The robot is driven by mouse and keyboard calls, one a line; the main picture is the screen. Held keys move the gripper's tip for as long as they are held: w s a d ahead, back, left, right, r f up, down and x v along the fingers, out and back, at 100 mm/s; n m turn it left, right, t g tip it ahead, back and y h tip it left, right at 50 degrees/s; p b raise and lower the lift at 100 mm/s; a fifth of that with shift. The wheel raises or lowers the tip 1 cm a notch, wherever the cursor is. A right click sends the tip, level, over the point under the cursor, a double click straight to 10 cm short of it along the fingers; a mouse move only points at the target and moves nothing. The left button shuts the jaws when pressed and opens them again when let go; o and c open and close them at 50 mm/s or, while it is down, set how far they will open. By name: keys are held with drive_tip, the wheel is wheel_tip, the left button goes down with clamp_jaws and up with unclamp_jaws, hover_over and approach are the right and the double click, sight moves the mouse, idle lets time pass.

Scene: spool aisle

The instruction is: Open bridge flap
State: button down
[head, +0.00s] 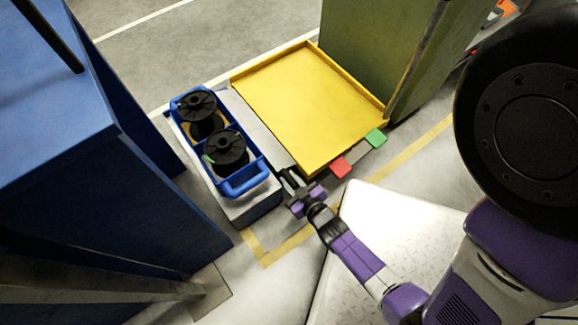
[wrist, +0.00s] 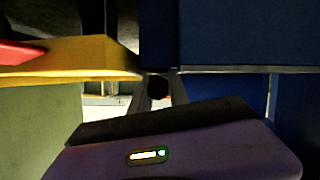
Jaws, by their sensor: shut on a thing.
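A flat grey strip (head: 262,134), which may be the bridge flap, lies between the blue tray and the raised yellow platform (head: 310,105). My gripper (head: 287,178) is at the near end of this gap, by the platform's near left corner. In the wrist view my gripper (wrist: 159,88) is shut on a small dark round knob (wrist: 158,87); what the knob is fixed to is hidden. The platform's yellow edge (wrist: 70,60) is left of the fingers there, and a blue wall is right of them.
The blue tray (head: 243,184) holds two black spools (head: 228,149) on a grey base. A red tab (head: 341,167) and a green tab (head: 376,137) stick out from the platform's near edge. A tall blue cabinet (head: 70,150) stands left, a green cabinet (head: 380,45) behind right.

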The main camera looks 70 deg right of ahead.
drive_tip(key=shift+a, duration=0.1)
drive_tip(key=c, duration=1.3)
unclamp_jaws()
drive_tip(key=shift+o, duration=0.2)
drive_tip(key=shift+w, duration=0.1)
